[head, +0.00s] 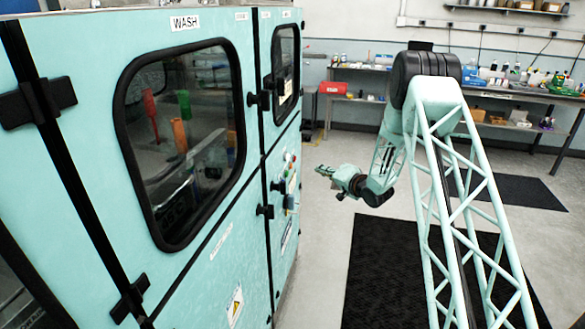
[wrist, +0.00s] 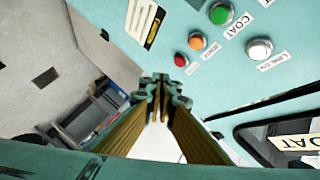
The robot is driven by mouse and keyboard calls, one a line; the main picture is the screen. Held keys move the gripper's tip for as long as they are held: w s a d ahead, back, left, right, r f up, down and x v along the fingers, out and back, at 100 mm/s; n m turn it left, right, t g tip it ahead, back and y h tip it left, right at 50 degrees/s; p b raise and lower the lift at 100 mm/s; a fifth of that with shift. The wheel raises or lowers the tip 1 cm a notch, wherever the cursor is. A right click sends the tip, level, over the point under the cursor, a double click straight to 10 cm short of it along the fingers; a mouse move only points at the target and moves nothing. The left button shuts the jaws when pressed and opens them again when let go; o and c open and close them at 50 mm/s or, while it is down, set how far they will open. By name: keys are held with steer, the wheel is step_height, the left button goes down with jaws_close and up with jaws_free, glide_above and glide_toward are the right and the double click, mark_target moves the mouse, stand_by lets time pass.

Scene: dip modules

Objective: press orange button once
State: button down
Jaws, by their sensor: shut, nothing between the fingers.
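The orange button (wrist: 197,42) is a small round cap on the pale teal panel (wrist: 150,60) in the wrist view. It sits between a red button (wrist: 181,60) and a green button (wrist: 221,13), with a white button (wrist: 259,49) to the right. My gripper (wrist: 162,84) is shut and empty; its fingertips appear below and left of the orange button, apart from it. In the head view my gripper (head: 320,170) is in the air to the right of the cabinet's button panel (head: 289,185). The buttons are too small there to tell orange clearly.
The teal cabinet (head: 210,250) has a WASH window (head: 185,140), black latches and handles. Dark mats (head: 385,265) lie on the floor. Shelves with bottles and a red box (head: 333,88) stand at the back. Open air lies between my gripper and the panel.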

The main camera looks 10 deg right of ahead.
mark_target(291, 166)
steer(key=w+a, duration=0.3)
steer(key=a, duration=0.4)
steer(key=shift+a, duration=0.4)
